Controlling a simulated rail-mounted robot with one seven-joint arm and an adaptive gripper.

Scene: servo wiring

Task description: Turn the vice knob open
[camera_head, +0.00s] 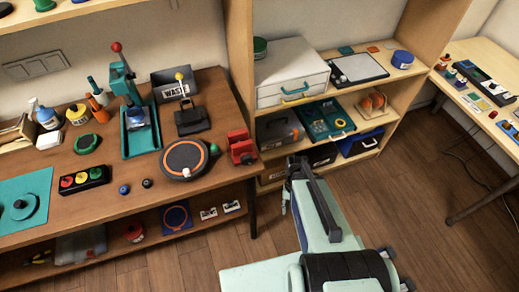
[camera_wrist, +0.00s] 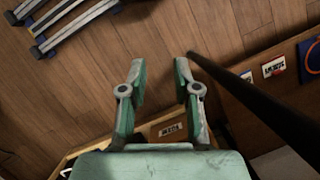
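A small red vice (camera_head: 241,148) sits at the right end of the brown workbench in the head view. Its knob is too small to make out for certain. In the head view my gripper (camera_head: 291,180) is to the right of the bench and apart from the vice, in front of the shelf unit. In the wrist view my gripper (camera_wrist: 160,68) has its two green fingers spread, with bare floor between them, so it is open and empty. The vice does not show in the wrist view.
The brown workbench (camera_head: 225,105) carries a round dark device (camera_head: 184,159) left of the vice and a green press (camera_head: 137,125). A shelf unit (camera_head: 395,82) stands behind my arm. A dark bench leg (camera_wrist: 255,105) crosses the wrist view.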

